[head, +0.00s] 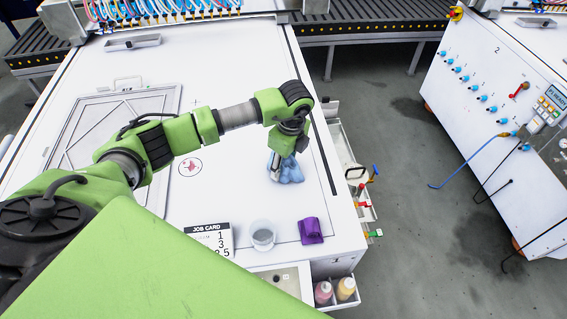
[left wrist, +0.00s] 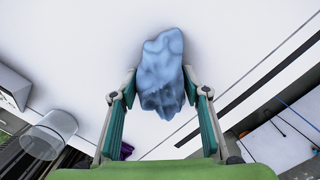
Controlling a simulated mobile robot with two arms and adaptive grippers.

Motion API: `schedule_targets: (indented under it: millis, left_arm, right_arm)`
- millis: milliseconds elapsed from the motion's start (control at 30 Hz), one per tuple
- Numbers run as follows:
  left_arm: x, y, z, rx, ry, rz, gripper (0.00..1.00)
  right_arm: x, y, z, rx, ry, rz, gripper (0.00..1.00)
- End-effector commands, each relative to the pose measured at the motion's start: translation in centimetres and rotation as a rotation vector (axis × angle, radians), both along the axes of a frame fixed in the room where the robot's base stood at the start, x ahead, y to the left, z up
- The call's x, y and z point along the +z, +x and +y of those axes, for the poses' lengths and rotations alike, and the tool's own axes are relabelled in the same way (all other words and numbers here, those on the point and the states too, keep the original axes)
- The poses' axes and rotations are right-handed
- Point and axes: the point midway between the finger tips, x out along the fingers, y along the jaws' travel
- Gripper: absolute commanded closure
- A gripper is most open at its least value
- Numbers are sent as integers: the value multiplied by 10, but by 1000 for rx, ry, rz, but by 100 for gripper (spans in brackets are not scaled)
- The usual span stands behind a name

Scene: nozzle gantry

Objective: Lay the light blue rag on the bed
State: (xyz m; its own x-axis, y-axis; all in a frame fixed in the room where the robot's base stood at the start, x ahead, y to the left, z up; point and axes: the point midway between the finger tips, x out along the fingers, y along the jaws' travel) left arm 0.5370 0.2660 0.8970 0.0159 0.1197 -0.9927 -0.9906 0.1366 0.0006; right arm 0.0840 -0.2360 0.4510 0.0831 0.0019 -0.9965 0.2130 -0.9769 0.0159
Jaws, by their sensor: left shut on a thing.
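The light blue rag (head: 289,170) is a crumpled bundle over the right part of the white bed (head: 235,75). My left gripper (head: 282,158) points down and is shut on the rag. In the left wrist view the rag (left wrist: 162,70) sits between the two fingers (left wrist: 161,92), with folds standing out beyond the tips. I cannot tell whether the rag's underside touches the bed. My right gripper is in neither view.
A purple cloth (head: 311,231), a clear cup (head: 262,236) and a job card (head: 210,239) are near the bed's front edge. Bottles (head: 345,289) stand in a side holder. A framed panel (head: 110,130) lies left. Bare bed surrounds the rag.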

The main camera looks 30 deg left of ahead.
Motion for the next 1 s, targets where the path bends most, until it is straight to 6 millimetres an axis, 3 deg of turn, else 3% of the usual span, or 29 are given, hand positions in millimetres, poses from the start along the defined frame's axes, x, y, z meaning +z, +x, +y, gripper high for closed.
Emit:
schedule_targets:
  millis: [133, 167, 200, 233, 667, 767, 1000]
  left_arm:
    - [-2, 0, 0, 0, 0, 0, 80]
    - [-3, 0, 0, 0, 0, 0, 55]
    - [-2, 0, 0, 0, 0, 0, 45]
    - [-2, 0, 0, 0, 0, 0, 40]
    - [5, 1, -1, 1, -1, -3, 40]
    - [18, 1, -3, 0, -3, -5, 40]
    - [69, 1, -9, 0, -2, -7, 40]
  right_arm:
    - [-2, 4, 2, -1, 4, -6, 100]
    - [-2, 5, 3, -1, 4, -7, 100]
    - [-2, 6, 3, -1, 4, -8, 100]
    - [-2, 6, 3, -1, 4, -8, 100]
    - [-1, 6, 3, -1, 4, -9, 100]
    - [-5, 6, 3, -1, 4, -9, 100]
    - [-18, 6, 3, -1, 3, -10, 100]
